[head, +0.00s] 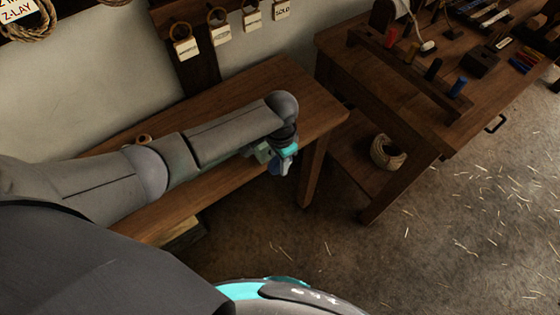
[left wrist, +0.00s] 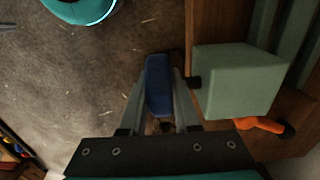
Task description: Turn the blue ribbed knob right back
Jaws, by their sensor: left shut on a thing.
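The blue ribbed knob (left wrist: 158,84) shows in the left wrist view, upright between the two grey fingers of my left gripper (left wrist: 159,92). The fingers close on its two sides. A short dark shaft (left wrist: 193,82) sticks out of a pale green box (left wrist: 237,82) to the right of the knob. In the head view my left gripper (head: 283,170) is at the front edge of the wooden bench, with the knob mostly hidden by it. Part of the green box (head: 262,152) shows beside it. My right gripper is not in view.
The wooden bench (head: 285,85) runs along the wall under my left arm. An orange handle (left wrist: 260,125) lies near the green box. A second table (head: 440,110) holds tools and spools, with a rope coil (head: 387,152) on its lower shelf. Straw litters the open floor.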

